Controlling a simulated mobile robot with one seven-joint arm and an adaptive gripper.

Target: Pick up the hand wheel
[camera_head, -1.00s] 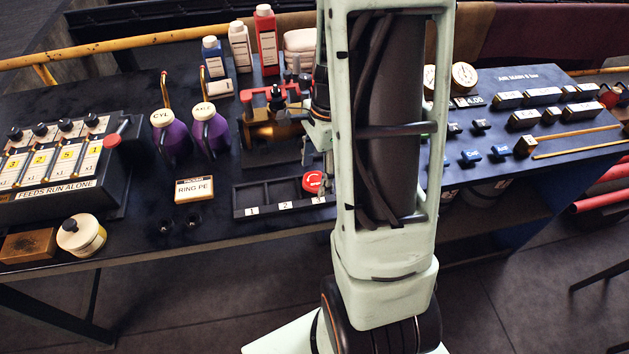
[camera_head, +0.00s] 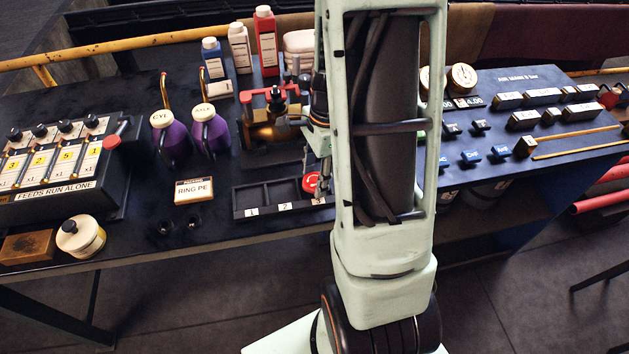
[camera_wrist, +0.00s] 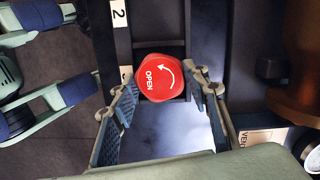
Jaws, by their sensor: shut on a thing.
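The hand wheel (camera_wrist: 160,82) is a red knob-like disc with a white curved arrow and the word OPEN. It lies between the two fingertips of my gripper (camera_wrist: 160,76), which is shut on it from both sides in the wrist view. In the head view the hand wheel (camera_head: 311,183) shows at the right end of the black parts tray (camera_head: 262,209), partly behind my gripper and arm. I cannot tell whether it rests in its compartment or is slightly clear of it.
A brass valve fitting with red clamp parts (camera_head: 276,97) stands just behind the tray. Bottles (camera_head: 267,40) stand at the back. My arm hides the bench middle.

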